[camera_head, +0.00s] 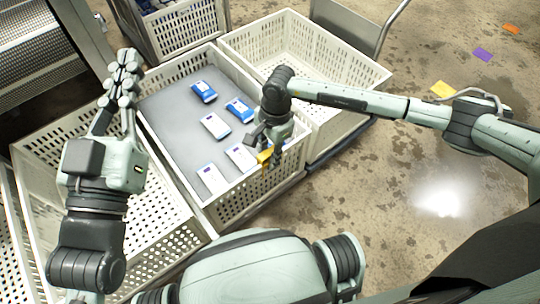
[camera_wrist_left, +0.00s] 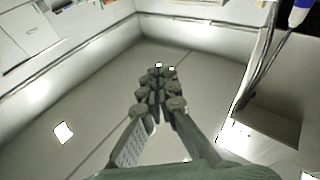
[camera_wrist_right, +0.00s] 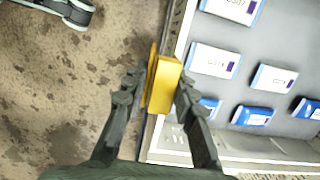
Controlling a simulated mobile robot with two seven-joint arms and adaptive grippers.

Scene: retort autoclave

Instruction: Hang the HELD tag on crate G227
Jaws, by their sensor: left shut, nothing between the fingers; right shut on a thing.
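My right gripper (camera_head: 265,150) is shut on a yellow tag (camera_head: 264,157) at the right-hand wall of the middle crate (camera_head: 228,207). The right wrist view shows the yellow tag (camera_wrist_right: 164,84) between the fingertips (camera_wrist_right: 155,88), along the crate's rim. I cannot tell whether it hooks over the rim or is only beside it. No lettering on the tag or crate number is readable. The crate holds several blue and white packs (camera_head: 215,125) on a grey floor. My left gripper (camera_head: 128,58) is shut and empty, raised at the left; its fingertips (camera_wrist_left: 165,68) meet.
An empty white crate (camera_head: 340,60) stands at the back right, another (camera_head: 165,235) at the front left. A further crate (camera_head: 185,30) with blue contents is behind. A metal cart (camera_head: 345,25) stands at the back. The stained floor at right is open, with coloured cards.

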